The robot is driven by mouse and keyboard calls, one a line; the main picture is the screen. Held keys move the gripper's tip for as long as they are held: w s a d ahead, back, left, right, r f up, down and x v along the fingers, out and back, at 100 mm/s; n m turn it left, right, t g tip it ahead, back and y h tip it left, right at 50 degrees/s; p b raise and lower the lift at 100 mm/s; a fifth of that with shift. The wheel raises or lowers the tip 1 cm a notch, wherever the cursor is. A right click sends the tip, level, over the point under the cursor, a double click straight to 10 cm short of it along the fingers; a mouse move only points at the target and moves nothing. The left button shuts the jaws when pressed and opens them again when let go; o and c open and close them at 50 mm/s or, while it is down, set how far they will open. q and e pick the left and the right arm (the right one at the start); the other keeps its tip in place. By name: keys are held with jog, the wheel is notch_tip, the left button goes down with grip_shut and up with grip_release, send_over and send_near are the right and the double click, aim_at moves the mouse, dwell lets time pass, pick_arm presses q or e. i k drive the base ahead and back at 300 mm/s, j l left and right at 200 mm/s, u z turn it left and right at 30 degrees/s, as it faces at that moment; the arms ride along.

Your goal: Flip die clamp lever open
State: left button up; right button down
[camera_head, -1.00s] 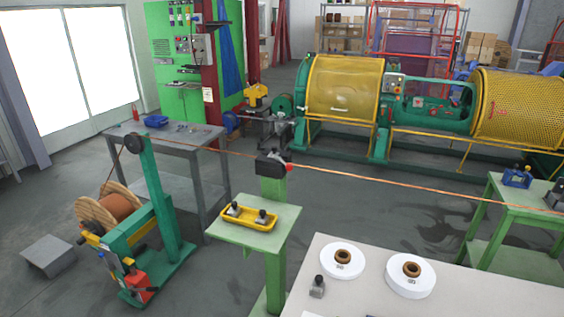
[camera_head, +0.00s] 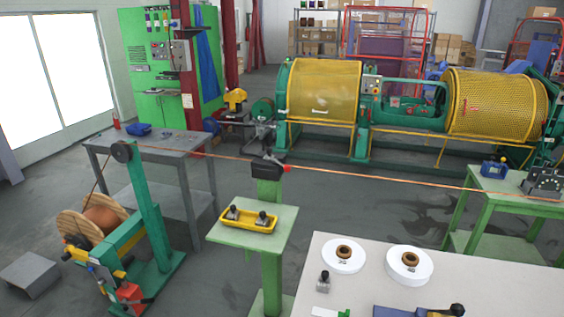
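A dark die clamp block (camera_head: 266,164) sits on top of a green post (camera_head: 270,190) in the middle of the view. A small red tip, which looks like the clamp lever (camera_head: 286,168), sticks out on its right side. A copper wire (camera_head: 380,179) runs through or along the block and on to the right. The block is too small to tell whether the lever is open or shut. Neither of my grippers is in view.
A green shelf (camera_head: 236,240) on the post holds a yellow tray (camera_head: 262,229) with two dark-knobbed parts. A pale table (camera_head: 380,285) at the front holds white discs (camera_head: 409,265). A wire spool stand (camera_head: 140,190) is left; a green table (camera_head: 490,182) is right.

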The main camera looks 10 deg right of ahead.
aim_at(287, 168)
jog(key=j+z, duration=0.25)
jog(key=j, duration=0.8)
jog(key=i+j+z, duration=0.3)
jog(key=j, duration=0.35)
jog(key=i+j+z, duration=0.15)
jog(key=j, duration=0.2)
jog(key=i+j+z, duration=0.45)
jog(key=i+j, duration=0.4)
